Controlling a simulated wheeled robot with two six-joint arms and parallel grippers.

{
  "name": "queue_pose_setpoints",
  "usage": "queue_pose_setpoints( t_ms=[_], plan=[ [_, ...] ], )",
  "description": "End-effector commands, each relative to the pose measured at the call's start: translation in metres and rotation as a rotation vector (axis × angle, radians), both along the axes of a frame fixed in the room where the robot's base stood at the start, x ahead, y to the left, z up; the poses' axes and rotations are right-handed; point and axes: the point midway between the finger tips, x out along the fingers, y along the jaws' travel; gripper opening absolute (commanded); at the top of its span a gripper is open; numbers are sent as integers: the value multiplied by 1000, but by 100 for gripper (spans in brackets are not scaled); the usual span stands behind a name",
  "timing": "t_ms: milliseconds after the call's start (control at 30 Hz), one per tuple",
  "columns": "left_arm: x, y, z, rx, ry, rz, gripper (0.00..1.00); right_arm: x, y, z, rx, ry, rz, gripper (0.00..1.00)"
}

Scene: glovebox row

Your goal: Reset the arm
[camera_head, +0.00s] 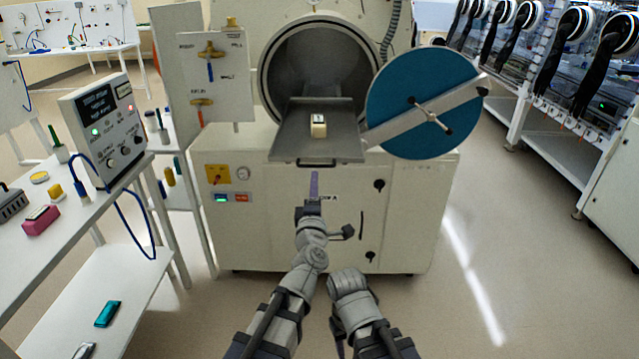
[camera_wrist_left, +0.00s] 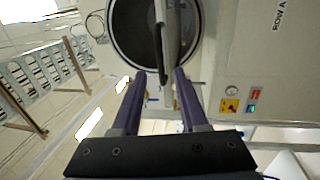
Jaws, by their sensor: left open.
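My left gripper (camera_head: 314,176) is in front of the white antechamber cabinet, below the front edge of its extended tray. In the left wrist view its two purple fingers (camera_wrist_left: 157,76) are spread apart with nothing held between them. The edge of the tray and the round chamber opening show beyond the fingertips there. My right arm (camera_head: 351,292) is folded low at the bottom centre of the head view. Its gripper cannot be made out.
The metal tray (camera_head: 287,146) sticks out of the round chamber (camera_head: 320,62) and bears a small cream container (camera_head: 318,126). The blue round door (camera_head: 405,85) stands open at right. A white bench (camera_head: 30,262) with tools is at left. Floor at right is clear.

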Motion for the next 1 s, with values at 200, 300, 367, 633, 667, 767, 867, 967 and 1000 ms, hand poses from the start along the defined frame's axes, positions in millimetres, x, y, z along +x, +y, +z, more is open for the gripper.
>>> queue_pose_setpoints(
  t_ms=[200,300,367,633,667,767,867,967,1000],
  plan=[
    [1,0,0,1,0,-1,43,0,0,0,0,0,0,50],
    [1,-3,-3,36,14,-23,43,0,0,0,0,0,0,50],
    [1,-7,-9,95,37,-60,43,0,0,0,0,0,0,50],
    [-22,-26,-96,642,315,-385,43,0,0,0,0,0,0,50],
    [-28,-23,-109,705,357,-423,43,0,0,0,0,0,0,50],
    [-53,-6,-154,902,512,-549,43,0,0,0,0,0,0,50],
    [-84,19,-192,1065,675,-668,43,0,0,0,0,0,0,50],
    [-113,45,-218,1174,815,-762,43,0,0,0,0,0,0,50],
    [-124,54,-226,1206,863,-794,43,0,0,0,0,0,0,50]
  ],
)
